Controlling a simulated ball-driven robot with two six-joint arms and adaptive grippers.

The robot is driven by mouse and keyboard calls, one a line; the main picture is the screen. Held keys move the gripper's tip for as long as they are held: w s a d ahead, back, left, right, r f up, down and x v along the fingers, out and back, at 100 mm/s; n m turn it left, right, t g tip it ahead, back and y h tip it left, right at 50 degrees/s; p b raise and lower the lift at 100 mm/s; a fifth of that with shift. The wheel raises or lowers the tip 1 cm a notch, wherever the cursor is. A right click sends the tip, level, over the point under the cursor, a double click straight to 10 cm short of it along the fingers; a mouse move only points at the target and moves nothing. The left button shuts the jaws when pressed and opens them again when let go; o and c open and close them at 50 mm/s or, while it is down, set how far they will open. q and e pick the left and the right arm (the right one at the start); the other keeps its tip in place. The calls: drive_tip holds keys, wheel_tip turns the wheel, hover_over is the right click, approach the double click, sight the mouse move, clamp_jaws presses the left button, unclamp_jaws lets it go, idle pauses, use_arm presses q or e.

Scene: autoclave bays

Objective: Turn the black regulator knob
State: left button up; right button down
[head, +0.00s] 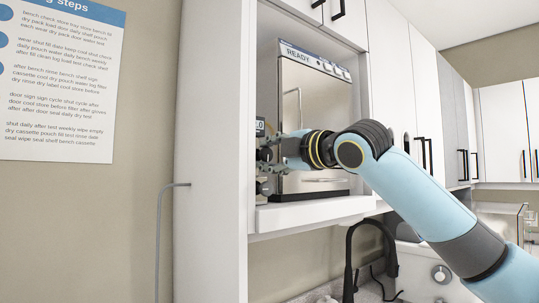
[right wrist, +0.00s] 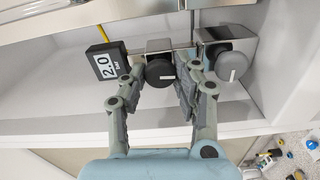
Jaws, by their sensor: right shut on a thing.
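The black regulator knob (right wrist: 160,72) has a white mark and sits on a metal block, between the two fingers of my right gripper (right wrist: 164,76) in the right wrist view. The gripper is shut on this knob. In the head view my right gripper (head: 268,165) reaches into the left side of the autoclave bay, and its fingers mostly hide the knob. A small black display (right wrist: 107,63) reading 2.0 bar is left of the knob; its edge also shows in the head view (head: 260,127). My left gripper is not in view.
The autoclave (head: 318,110), labelled READY, stands behind my gripper. The bay's side wall (head: 212,150) is close on the left. Below are a sink area and a dark tap (head: 350,262).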

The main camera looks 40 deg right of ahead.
drive_tip(key=shift+f+n, duration=0.1)
drive_tip(key=shift+n, duration=0.4)
drive_tip(key=c, duration=1.2)
unclamp_jaws()
drive_tip(key=shift+c, duration=0.2)
